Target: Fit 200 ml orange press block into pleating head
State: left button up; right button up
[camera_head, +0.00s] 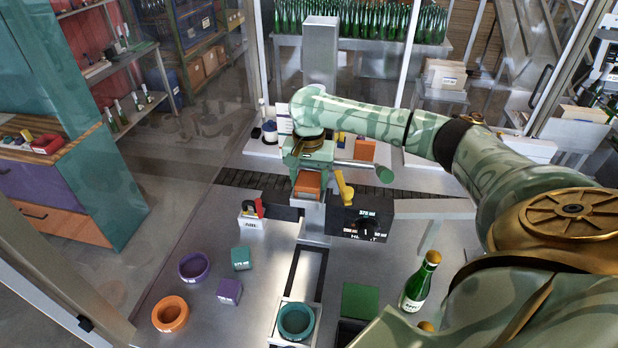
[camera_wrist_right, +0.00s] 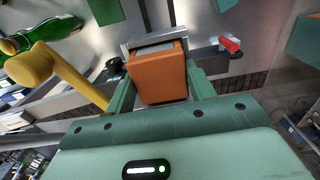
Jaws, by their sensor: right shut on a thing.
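My right gripper (camera_head: 308,170) is shut on the orange press block (camera_head: 307,186). In the right wrist view, the orange block (camera_wrist_right: 157,75) sits between the green fingers (camera_wrist_right: 158,92). Its far end is up against a grey metal housing, the pleating head (camera_wrist_right: 150,42). In the head view, the block is at the top of the grey metal head and post (camera_head: 313,215). I cannot tell how far the block is seated in it. My left gripper is not in view.
A yellow lever (camera_head: 344,190) and a black dial box (camera_head: 360,222) stand right of the head. A red switch (camera_head: 260,208) is left. Teal (camera_head: 241,258) and purple (camera_head: 229,291) blocks, purple (camera_head: 194,266) and orange (camera_head: 170,314) rings, and a green bottle (camera_head: 419,283) stand on the bench.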

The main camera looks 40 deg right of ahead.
aim_at(308, 179)
jog(key=o, duration=1)
jog(key=shift+f, duration=0.15)
jog(key=shift+o, duration=0.2)
notch_tip(308, 179, up, 12)
jog(key=shift+r, duration=0.2)
jog(key=shift+f, duration=0.1)
